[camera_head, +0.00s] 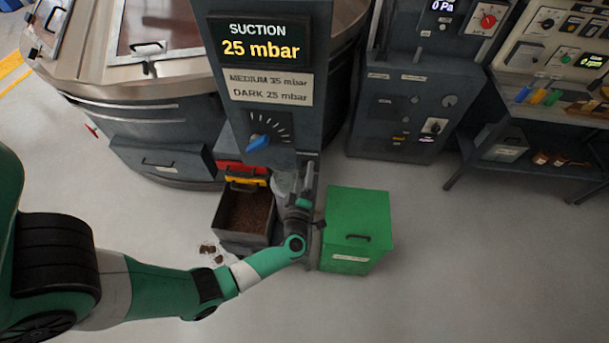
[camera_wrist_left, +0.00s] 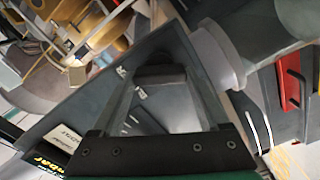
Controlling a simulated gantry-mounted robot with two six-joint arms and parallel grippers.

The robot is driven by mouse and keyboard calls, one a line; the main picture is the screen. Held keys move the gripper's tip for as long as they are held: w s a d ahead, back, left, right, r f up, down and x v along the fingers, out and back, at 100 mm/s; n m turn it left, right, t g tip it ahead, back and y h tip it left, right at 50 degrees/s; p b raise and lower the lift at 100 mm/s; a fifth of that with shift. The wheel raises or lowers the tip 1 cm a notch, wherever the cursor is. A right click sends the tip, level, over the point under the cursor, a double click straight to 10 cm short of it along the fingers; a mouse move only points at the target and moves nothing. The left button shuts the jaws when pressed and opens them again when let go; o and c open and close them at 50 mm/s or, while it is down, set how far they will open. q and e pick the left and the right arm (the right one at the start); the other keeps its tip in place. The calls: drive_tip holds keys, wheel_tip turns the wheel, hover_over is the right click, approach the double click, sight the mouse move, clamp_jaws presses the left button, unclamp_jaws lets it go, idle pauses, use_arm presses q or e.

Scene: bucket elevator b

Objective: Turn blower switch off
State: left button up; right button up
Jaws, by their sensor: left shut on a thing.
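My left gripper (camera_head: 301,188) is low beside the grey pipe under the suction column, between an open bin and a green box. In the left wrist view its fingers (camera_wrist_left: 160,85) close on a dark grey part that I cannot name for sure. No switch label for the blower is readable. A blue knob (camera_head: 258,143) is on the column below the display reading 25 mbar (camera_head: 262,47). A rotary switch (camera_head: 434,125) is on the grey cabinet at the right. A red knob (camera_head: 488,20) is above it. My left gripper is apart from all three. My right gripper is not in view.
The open bin (camera_head: 228,241) holds brown granules, with some spilled on the floor beside it. The green box (camera_head: 377,221) stands close right of my gripper. A bench (camera_head: 556,130) with tools is at the far right. The floor at the lower right is clear.

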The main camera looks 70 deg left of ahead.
use_arm(q)
drive_tip(key=n+b, duration=0.1)
drive_tip(key=n, duration=0.4)
drive_tip(key=shift+n, duration=0.3)
idle(0.4)
drive_tip(key=o, duration=1.2)
drive_tip(key=shift+o, duration=0.2)
drive_tip(key=shift+f, duration=0.1)
drive_tip(key=shift+d, duration=0.1)
drive_tip(key=v, duration=1.1)
drive_tip(key=shift+s+d, duration=0.2)
drive_tip(key=shift+s, duration=0.05)
